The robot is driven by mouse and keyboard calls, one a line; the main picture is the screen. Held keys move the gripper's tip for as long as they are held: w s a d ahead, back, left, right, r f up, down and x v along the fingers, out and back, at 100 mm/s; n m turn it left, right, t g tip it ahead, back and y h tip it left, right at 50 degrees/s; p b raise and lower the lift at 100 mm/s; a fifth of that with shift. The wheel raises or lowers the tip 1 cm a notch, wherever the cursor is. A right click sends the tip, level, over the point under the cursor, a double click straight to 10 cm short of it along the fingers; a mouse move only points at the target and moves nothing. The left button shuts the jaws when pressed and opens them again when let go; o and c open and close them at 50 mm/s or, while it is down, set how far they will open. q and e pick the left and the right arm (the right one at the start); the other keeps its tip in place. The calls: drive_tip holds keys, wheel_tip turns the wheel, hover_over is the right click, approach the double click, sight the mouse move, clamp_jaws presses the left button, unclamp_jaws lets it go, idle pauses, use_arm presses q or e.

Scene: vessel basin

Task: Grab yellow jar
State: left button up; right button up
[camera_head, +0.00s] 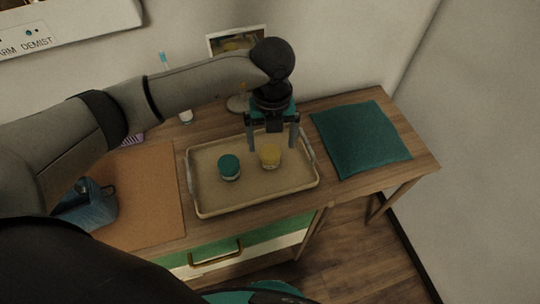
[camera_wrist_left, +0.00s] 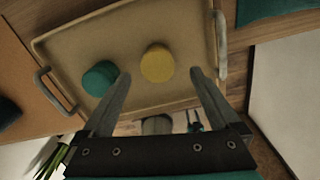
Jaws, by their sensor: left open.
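The yellow jar (camera_head: 270,157) stands upright in the tan tray (camera_head: 214,206), right of the tray's middle. In the left wrist view the yellow jar (camera_wrist_left: 157,63) lies just beyond the gap between my fingertips. A teal-lidded jar (camera_head: 229,167) stands to its left in the same tray, and it also shows in the left wrist view (camera_wrist_left: 100,78). My left gripper (camera_head: 272,147) is open and empty, pointing down over the back of the tray, behind the yellow jar. It also shows in the left wrist view (camera_wrist_left: 161,76). My right gripper is not in view.
A teal folded cloth (camera_head: 361,139) lies right of the tray. A brown mat (camera_head: 150,200) with a blue item (camera_head: 90,208) lies to the left. A picture frame (camera_head: 238,42) and a toothbrush (camera_head: 165,63) stand near the wall, behind my arm.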

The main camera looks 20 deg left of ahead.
sight(270, 151)
use_arm(q)
drive_tip(key=f, duration=0.5)
drive_tip(key=shift+a, duration=0.2)
drive_tip(key=shift+r, duration=0.1)
drive_tip(key=c, duration=1.4)
clamp_jaws()
drive_tip(key=shift+r, duration=0.1)
